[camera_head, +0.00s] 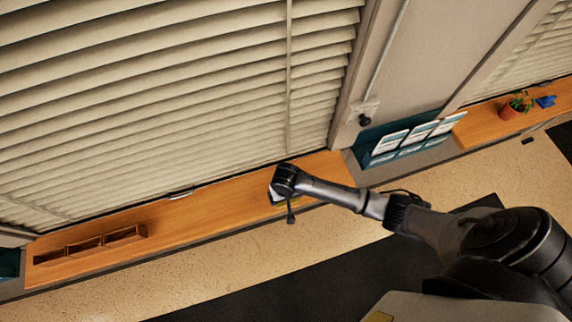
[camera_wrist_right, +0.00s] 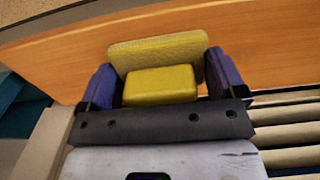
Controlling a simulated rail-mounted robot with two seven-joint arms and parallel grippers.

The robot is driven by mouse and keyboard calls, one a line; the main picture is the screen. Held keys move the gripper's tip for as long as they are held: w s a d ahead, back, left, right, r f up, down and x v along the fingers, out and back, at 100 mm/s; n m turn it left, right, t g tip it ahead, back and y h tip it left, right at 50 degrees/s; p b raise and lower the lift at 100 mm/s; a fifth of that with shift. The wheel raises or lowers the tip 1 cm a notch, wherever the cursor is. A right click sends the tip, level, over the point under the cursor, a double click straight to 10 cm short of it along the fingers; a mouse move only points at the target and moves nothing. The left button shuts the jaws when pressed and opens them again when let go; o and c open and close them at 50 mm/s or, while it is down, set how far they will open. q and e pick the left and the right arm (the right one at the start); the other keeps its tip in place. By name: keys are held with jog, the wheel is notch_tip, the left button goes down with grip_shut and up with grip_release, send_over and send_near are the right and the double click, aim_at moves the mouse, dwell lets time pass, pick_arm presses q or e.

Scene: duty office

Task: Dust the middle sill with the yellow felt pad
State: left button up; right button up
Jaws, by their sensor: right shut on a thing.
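The middle sill (camera_head: 225,205) is a long orange-brown wooden board below the closed blinds. It also shows in the right wrist view (camera_wrist_right: 260,55) behind the pad. The yellow felt pad (camera_wrist_right: 150,50) has a flat textured plate and a yellow block grip. My right gripper (camera_wrist_right: 160,82) is shut on the block, with a blue-purple finger on each side. In the head view my right gripper (camera_head: 279,196) is over the right part of the sill and mostly hides the pad. I cannot tell whether the pad touches the wood. My left gripper is not in view.
A wooden tray with compartments (camera_head: 90,247) stands at the sill's left end. A small metal piece (camera_head: 181,193) is at the back edge. A teal leaflet rack (camera_head: 400,143) stands right of the sill. Another sill carries a potted plant (camera_head: 512,110). The sill between tray and gripper looks clear.

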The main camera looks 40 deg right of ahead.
jog(key=shift+r, duration=0.55)
jog(key=shift+r, duration=0.1)
jog(key=shift+r, duration=1.4)
